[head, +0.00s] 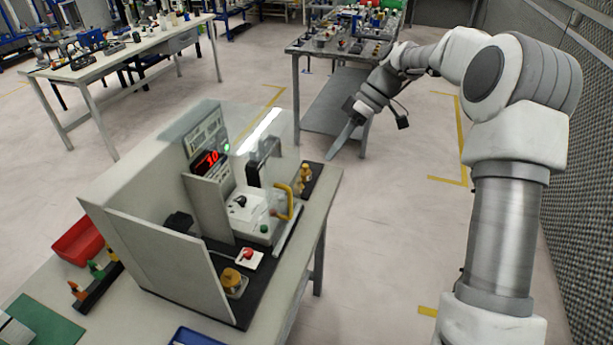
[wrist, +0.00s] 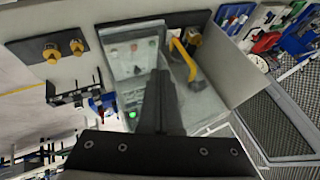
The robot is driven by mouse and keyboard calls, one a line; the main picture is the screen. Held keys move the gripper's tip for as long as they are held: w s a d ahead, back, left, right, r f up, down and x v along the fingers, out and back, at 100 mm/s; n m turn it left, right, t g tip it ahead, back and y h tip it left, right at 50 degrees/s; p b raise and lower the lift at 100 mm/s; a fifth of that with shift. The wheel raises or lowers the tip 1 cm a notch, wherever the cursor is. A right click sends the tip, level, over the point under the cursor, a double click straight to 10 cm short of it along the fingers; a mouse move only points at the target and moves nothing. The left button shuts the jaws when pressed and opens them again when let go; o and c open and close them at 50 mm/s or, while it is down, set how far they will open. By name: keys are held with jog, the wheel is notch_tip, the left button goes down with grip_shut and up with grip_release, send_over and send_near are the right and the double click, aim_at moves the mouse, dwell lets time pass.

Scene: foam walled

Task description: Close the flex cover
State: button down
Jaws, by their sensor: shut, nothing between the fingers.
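The flex cover looks like a clear panel (head: 268,211) with a yellow curved handle (head: 284,203), on a white fixture inside a grey walled station on the bench. How far it stands open I cannot tell. The handle also shows in the wrist view (wrist: 185,57), up and right of my fingers. My gripper (head: 331,157) is shut and empty, in the air behind and right of the station, apart from the handle. In the wrist view my shut fingers (wrist: 160,80) hide part of the fixture.
A display with red digits (head: 208,160) and a green light (head: 226,148) stands behind the fixture. A red button box (head: 249,257) and a brass knob (head: 232,277) sit in front. Grey walls (head: 165,262) bound the station.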

jog(key=s+a+f+p, duration=0.1)
jog(key=s+a+f, duration=0.4)
jog(key=a+f, duration=0.2)
jog(key=shift+a+f+p, duration=0.3)
jog(key=shift+f+p, duration=0.1)
jog(key=shift+f, duration=0.15)
jog(key=shift+s, duration=0.1)
jog(key=shift+s, duration=0.1)
